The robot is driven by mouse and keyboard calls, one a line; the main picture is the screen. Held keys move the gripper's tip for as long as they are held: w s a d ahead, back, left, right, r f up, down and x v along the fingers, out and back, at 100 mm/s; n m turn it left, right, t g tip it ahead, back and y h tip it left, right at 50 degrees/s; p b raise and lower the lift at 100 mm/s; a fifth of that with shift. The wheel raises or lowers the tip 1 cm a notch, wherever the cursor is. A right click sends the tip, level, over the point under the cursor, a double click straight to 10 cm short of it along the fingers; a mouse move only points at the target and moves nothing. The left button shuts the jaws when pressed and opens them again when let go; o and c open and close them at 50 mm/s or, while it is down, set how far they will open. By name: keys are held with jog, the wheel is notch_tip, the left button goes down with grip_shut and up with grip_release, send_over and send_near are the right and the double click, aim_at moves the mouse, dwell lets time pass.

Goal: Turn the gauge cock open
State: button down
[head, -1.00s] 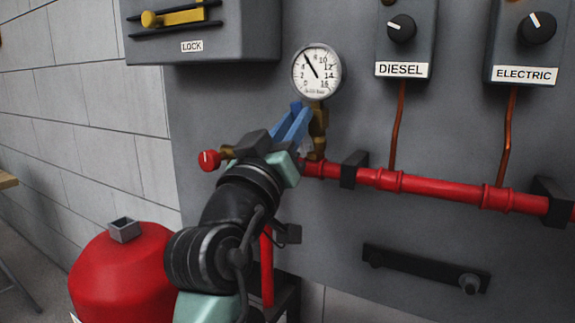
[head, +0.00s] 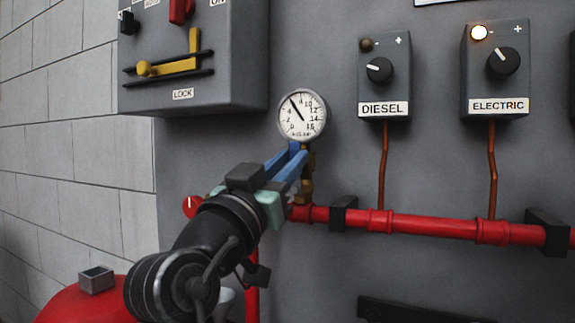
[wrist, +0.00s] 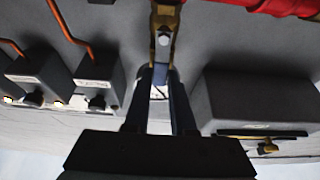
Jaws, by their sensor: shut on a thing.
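The gauge cock (head: 306,186) is a brass fitting below the round white pressure gauge (head: 302,116), above the left end of the red pipe. Its blue lever (head: 294,146) shows at the tips of my gripper (head: 292,155). The blue fingers are shut on this lever, which stands roughly upright just below the gauge, and they hide part of the cock. In the wrist view the lever (wrist: 161,74) sits between the dark fingers, with the brass body (wrist: 165,18) beyond. The gauge needle points up and left, between about 4 and 8.
The red pipe (head: 410,224) runs right on black brackets. DIESEL (head: 384,78) and ELECTRIC (head: 495,70) switch boxes hang above it. A grey box (head: 235,65) with a yellow lever is upper left. A red knob (head: 192,206) is left of my wrist; a red tank (head: 80,303) is below.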

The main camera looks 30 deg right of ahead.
jog(key=c, duration=0.7)
grip_release()
jog(key=shift+c, duration=0.2)
jog(key=v, duration=1.3)
